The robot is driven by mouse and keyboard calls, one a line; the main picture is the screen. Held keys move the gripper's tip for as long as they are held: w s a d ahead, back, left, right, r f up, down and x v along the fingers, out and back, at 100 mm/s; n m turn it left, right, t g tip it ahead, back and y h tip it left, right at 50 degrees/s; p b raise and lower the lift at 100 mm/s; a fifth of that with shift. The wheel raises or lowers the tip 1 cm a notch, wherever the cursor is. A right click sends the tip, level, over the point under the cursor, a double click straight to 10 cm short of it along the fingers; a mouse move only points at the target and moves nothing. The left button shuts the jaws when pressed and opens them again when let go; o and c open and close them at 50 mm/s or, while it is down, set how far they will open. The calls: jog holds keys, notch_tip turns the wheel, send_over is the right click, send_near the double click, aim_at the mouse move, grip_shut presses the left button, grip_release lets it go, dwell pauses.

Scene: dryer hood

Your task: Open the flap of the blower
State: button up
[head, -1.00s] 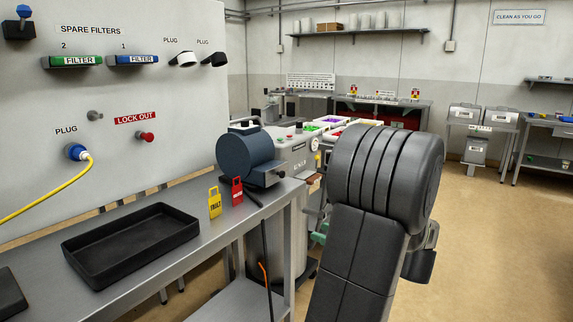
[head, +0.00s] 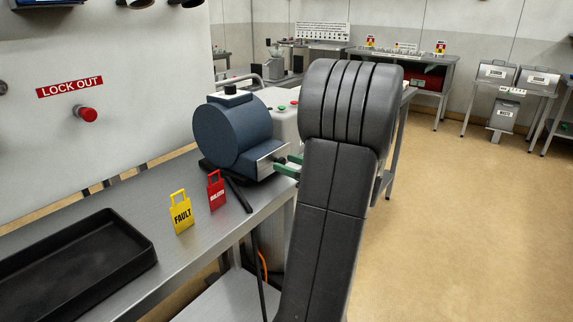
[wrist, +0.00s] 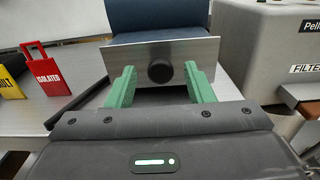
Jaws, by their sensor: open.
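The blower (head: 232,135) is a dark blue round housing on the steel bench. Its flap (wrist: 190,58) is a flat grey metal plate with a round black knob (wrist: 160,72) in the wrist view; it also shows edge-on in the head view (head: 268,158). My gripper (wrist: 160,80) is open, with its green fingers on either side of the knob and apart from it. In the head view my arm hides most of the gripper, and only green finger parts show beside the flap. The flap looks closed against the blower.
A yellow FAULT tag (head: 181,213) and a red ISOLATED tag (head: 216,191) stand on the bench left of the blower. A black tray (head: 75,262) lies at the front left. A grey machine (wrist: 264,50) stands right of the blower.

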jog(key=shift+w+a, duration=0.4)
jog(key=shift+a, duration=0.1)
jog(key=c, duration=1)
jog(key=shift+r, duration=0.1)
